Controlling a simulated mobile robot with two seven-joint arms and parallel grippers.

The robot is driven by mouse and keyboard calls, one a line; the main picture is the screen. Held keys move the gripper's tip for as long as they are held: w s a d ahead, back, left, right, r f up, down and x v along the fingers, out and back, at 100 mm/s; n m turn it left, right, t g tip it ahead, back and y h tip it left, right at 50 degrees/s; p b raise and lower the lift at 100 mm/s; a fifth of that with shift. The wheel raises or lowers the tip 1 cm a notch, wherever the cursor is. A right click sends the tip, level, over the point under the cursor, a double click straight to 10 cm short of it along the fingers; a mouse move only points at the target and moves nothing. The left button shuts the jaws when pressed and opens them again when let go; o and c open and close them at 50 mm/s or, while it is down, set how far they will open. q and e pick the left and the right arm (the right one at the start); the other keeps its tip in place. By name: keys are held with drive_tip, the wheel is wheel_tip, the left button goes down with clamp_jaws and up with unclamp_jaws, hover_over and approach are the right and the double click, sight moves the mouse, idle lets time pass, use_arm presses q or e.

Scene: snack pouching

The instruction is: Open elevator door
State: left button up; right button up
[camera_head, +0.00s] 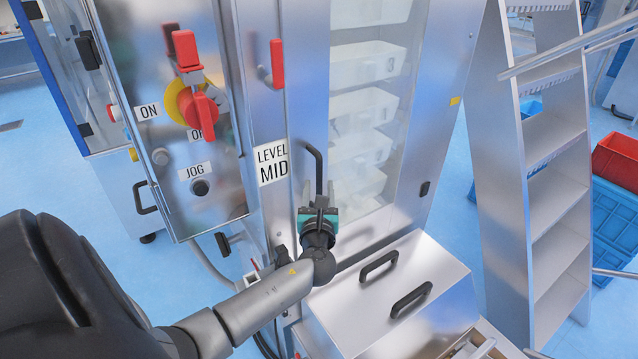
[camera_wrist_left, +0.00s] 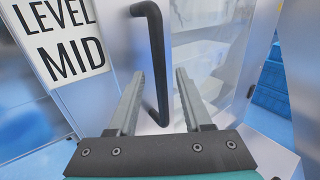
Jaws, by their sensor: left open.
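The elevator door (camera_head: 413,160) is a metal-framed door with a clear window, and it looks closed. Its black bar handle (camera_head: 317,165) stands upright at the door's left side, beside the "LEVEL MID" label (camera_head: 272,163). In the left wrist view the handle (camera_wrist_left: 155,60) runs down between the two fingers. My left gripper (camera_head: 319,200) is open at the lower part of the handle, with a finger on either side (camera_wrist_left: 160,95). I cannot tell whether either finger touches it. My right gripper is not in view.
A control panel (camera_head: 180,215) with a red-and-yellow switch (camera_head: 195,105) stands left of the door. A metal box (camera_head: 440,275) with two black handles sits in front, below the door. A metal ladder (camera_head: 550,190) and blue and red crates (camera_head: 618,160) stand at the right.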

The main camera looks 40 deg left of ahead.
use_arm(q)
drive_tip(key=shift+x, duration=1.2)
clamp_jaws()
idle(0.6)
